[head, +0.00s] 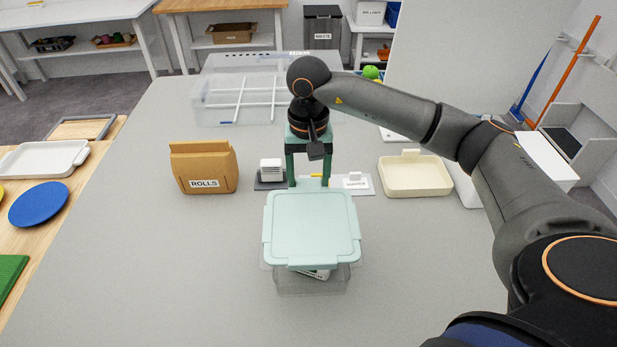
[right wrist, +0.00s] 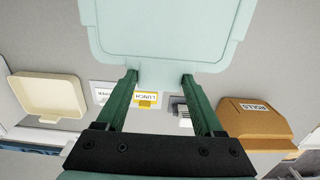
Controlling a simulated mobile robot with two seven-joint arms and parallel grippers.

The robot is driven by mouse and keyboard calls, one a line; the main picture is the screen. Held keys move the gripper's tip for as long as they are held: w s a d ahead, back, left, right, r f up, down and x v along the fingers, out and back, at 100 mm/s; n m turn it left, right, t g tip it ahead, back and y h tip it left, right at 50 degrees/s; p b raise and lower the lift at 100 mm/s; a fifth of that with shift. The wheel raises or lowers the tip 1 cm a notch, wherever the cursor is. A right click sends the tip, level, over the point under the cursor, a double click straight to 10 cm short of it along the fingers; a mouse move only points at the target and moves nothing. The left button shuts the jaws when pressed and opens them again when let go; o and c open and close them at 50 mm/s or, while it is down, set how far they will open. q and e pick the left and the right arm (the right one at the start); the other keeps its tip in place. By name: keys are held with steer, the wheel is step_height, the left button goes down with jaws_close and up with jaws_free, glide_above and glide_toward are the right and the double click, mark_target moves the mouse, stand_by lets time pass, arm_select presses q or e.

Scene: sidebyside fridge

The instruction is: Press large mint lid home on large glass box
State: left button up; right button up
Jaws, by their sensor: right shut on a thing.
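The large mint lid (head: 311,227) lies roughly level over the large glass box (head: 310,286). The clear front of the box shows below the lid's near edge, and something white shows inside it. I cannot tell whether the lid touches the rim. My right gripper (head: 308,183) points down at the lid's far edge, its green fingers on either side of the tab there. In the right wrist view the mint lid (right wrist: 165,35) sits at the two fingertips (right wrist: 159,78), held by its tab; the glass box is hidden there. My left gripper is not in view.
A brown ROLLS bag (head: 204,168), a stack of white pieces (head: 271,170), labelled cards (head: 355,182) and a cream tray (head: 414,176) stand behind the box. A large clear bin (head: 240,100) is farther back. The grey table (head: 150,270) is clear left of the box.

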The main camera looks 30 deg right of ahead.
steer(key=shift+f+b, duration=2.3)
steer(key=shift+f, duration=0.6)
steer(key=shift+f, duration=1.2)
steer(key=o, duration=1.2)
steer(key=shift+o, duration=0.2)
steer(key=shift+r, duration=0.1)
step_height(320, 180, up, 12)
steer(key=shift+w+d+r+b, duration=0.1)
steer(key=shift+r+b, duration=0.1)
steer(key=shift+b, duration=0.3)
steer(key=shift+f, duration=0.1)
